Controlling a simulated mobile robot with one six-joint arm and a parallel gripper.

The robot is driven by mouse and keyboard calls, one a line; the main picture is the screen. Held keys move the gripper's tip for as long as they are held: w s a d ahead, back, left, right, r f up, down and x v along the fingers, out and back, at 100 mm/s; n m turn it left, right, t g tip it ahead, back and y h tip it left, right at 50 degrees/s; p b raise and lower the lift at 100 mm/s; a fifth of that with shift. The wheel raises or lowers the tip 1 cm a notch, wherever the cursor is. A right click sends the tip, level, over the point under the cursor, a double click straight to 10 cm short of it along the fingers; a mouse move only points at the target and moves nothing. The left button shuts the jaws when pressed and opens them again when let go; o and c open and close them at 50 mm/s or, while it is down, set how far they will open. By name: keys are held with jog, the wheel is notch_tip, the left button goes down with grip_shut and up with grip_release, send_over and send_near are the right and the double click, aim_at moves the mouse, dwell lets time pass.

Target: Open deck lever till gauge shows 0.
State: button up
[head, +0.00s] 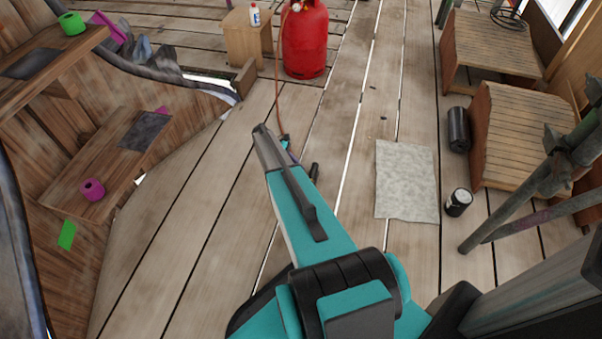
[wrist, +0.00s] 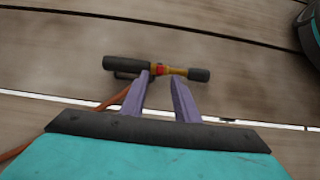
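A bar-like fitting (wrist: 160,70) with black ends and a yellow and red middle lies on or just above the deck in the wrist view. I cannot tell for sure whether it is the deck lever. An orange hose runs to it. In the head view one black end (head: 315,171) shows beside my arm. My gripper (wrist: 162,77) has two purple fingers set apart, tips at the fitting's middle with the red part between them. Whether they touch it is unclear. A small pale round part (head: 296,7) tops the red gas cylinder (head: 306,42); no gauge reading is legible.
A grey mat (head: 407,181), a black can (head: 459,202) and a dark cylinder (head: 458,129) lie right of my arm. Wooden crates (head: 520,135) and green-grey poles (head: 520,205) stand at the right. Wooden benches (head: 75,190) line the left. Planks left of my arm are clear.

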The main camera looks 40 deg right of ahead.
jog(key=v, duration=1)
jog(key=shift+p, duration=0.4)
jog(key=shift+r, duration=0.1)
jog(key=s+a+r+n+p, duration=0.1)
jog(key=s+a+r+p, duration=0.2)
jog(key=s+a+p, duration=0.6)
jog(key=s+a+r+n+p, duration=0.1)
jog(key=s+a+r+p, duration=0.3)
jog(key=a, duration=0.8)
jog(key=s+a+r+m+y+p, duration=0.1)
jog(key=s+a+r+m+p, duration=0.1)
jog(key=s+a, duration=0.4)
jog(key=s+a+r+m+y+p, duration=0.1)
jog(key=s+a+r+m+p, duration=0.2)
jog(key=s, duration=0.7)
jog(key=s+a+r+m+t+y+p, duration=0.1)
jog(key=s+a+r+m+y+p, duration=0.1)
jog(key=s+a+r, duration=0.4)
jog(key=shift+s+a+r+m+p, duration=0.15)
jog(key=shift+s+a+m+p, duration=0.55)
jog(key=shift+s+a+p, duration=0.7)
jog(key=shift+w+a+b, duration=0.3)
